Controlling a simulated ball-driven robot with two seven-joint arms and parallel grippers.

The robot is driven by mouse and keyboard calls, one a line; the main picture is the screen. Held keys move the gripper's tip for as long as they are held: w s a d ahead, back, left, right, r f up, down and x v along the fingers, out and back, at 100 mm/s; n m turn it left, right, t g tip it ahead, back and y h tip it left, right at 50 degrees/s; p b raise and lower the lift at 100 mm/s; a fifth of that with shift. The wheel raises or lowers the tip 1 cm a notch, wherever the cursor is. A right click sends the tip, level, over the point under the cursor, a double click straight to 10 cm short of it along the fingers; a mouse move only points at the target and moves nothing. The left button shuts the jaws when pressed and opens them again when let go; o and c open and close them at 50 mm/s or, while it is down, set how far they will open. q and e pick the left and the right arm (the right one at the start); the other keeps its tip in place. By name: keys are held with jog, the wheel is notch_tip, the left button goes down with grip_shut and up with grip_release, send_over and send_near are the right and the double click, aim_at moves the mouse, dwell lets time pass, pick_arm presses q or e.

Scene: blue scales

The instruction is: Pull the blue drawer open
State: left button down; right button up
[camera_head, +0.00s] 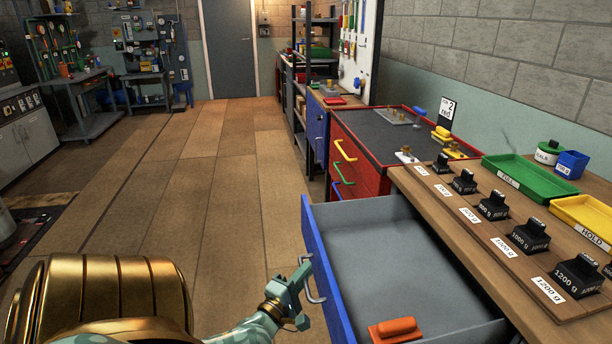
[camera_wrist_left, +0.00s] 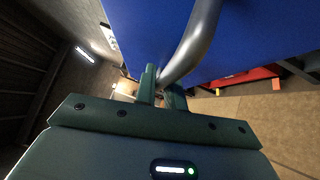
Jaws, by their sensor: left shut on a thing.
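The blue drawer (camera_head: 322,262) stands well out from the wooden bench in the head view, with its grey inside showing. An orange-handled object (camera_head: 396,328) lies in its front corner. A metal bar handle (camera_head: 313,283) is on the drawer's blue front. My left gripper (camera_head: 305,272) is at this handle, with its fingers shut on it. In the left wrist view the fingers (camera_wrist_left: 161,88) meet the grey handle (camera_wrist_left: 193,42) close to the blue drawer front (camera_wrist_left: 140,30). My right gripper is not in view.
Weights (camera_head: 529,238) stand in a row on the wooden bench top (camera_head: 440,205), beside a green tray (camera_head: 530,178) and a yellow tray (camera_head: 585,215). A red cabinet (camera_head: 355,165) with coloured handles stands beyond the drawer. The wooden floor (camera_head: 215,190) left of the drawer is clear.

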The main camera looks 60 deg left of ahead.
pick_arm(q)
jog(key=shift+d+f, duration=0.1)
jog(key=c, duration=1.5)
grip_release()
jog(key=shift+s, duration=0.1)
jog(key=p+v, duration=0.2)
jog(key=v, duration=1.4)
